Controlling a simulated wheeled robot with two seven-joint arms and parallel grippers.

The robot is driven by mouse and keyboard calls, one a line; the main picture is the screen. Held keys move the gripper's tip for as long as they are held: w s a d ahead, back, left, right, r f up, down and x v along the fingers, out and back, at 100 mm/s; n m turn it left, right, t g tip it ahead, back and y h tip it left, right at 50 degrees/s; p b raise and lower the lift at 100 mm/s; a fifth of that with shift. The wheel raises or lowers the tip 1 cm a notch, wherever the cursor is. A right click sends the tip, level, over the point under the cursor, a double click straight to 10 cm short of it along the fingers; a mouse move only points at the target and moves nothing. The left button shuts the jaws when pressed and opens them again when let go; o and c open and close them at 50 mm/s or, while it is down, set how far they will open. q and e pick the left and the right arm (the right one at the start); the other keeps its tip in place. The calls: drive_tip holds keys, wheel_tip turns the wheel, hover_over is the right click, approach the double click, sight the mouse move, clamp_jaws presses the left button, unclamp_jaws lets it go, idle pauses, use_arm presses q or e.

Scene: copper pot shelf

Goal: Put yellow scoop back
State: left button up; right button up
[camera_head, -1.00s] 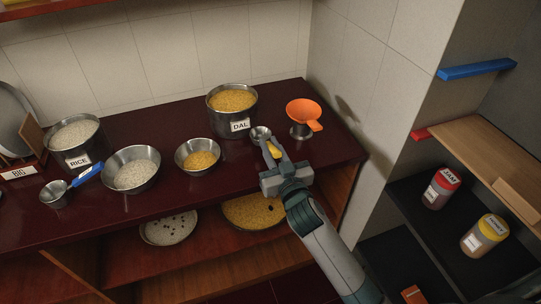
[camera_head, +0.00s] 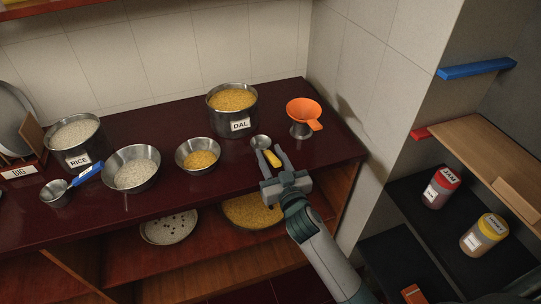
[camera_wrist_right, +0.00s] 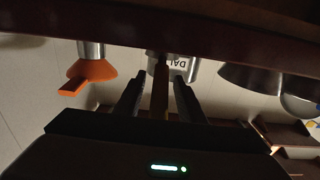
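The yellow scoop has a small metal bowl (camera_head: 260,142) and a yellow handle (camera_head: 272,159). It is on the dark red counter in the head view, right of the small dal bowl. My right gripper (camera_head: 273,156) is open, with one finger on each side of the handle. In the right wrist view the gripper (camera_wrist_right: 157,85) shows a gap on both sides of the dim handle (camera_wrist_right: 160,92). The large DAL pot (camera_head: 232,108) stands behind the scoop. My left gripper is not in view.
An orange funnel (camera_head: 304,112) on a metal container stands right of the scoop. A small bowl of dal (camera_head: 198,155), a bowl of rice (camera_head: 131,168), the RICE pot (camera_head: 75,140) and a blue-handled scoop (camera_head: 88,174) stand to the left. The counter's right front is clear.

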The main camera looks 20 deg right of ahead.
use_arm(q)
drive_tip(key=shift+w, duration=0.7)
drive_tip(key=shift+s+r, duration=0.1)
use_arm(e)
drive_tip(key=shift+r, duration=0.1)
